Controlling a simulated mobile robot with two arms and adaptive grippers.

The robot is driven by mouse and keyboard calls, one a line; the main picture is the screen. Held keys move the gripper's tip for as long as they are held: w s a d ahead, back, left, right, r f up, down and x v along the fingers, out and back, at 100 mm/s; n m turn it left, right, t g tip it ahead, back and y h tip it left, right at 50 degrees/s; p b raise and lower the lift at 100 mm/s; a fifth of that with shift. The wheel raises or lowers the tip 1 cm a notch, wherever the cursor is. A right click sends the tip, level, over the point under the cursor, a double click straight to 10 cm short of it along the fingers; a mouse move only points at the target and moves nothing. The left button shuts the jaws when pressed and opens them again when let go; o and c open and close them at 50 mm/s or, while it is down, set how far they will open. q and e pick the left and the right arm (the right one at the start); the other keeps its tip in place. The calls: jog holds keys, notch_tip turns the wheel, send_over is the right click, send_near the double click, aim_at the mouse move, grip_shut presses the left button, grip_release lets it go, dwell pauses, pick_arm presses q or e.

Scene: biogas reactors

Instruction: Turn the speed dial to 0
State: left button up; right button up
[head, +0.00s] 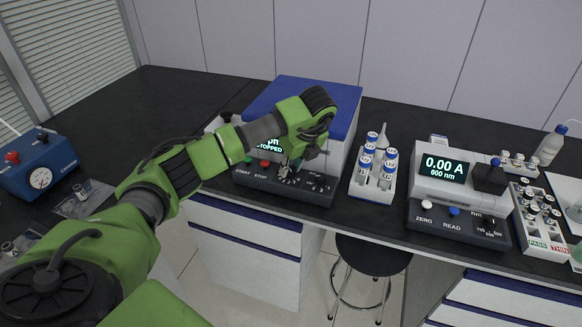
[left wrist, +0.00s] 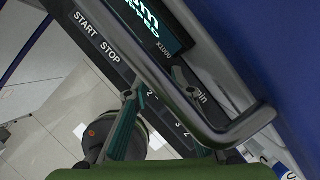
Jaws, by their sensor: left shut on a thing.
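The centrifuge (head: 350,110) with a blue lid stands on the dark bench. Its sloped front panel (head: 322,188) carries START and STOP labels, and its display reads STOPPED. My left gripper (head: 290,168) reaches down to this panel, right of the red STOP button (head: 264,162). In the left wrist view, its fingers (left wrist: 152,90) close at the panel, beside printed scale numbers. They are shut on the speed dial, which is mostly hidden between them, so I cannot read its setting. My right gripper is not in view.
A rack of blue-capped vials (head: 374,175) stands just right of the centrifuge. A photometer (head: 462,205) reading 0.00 A and more vials (head: 540,215) stand further right. A blue gauge box (head: 37,165) is at the left. A stool (head: 374,256) stands below the bench.

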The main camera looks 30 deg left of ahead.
pick_arm(q)
jog(key=o, duration=1.1)
jog(key=v, duration=1.2)
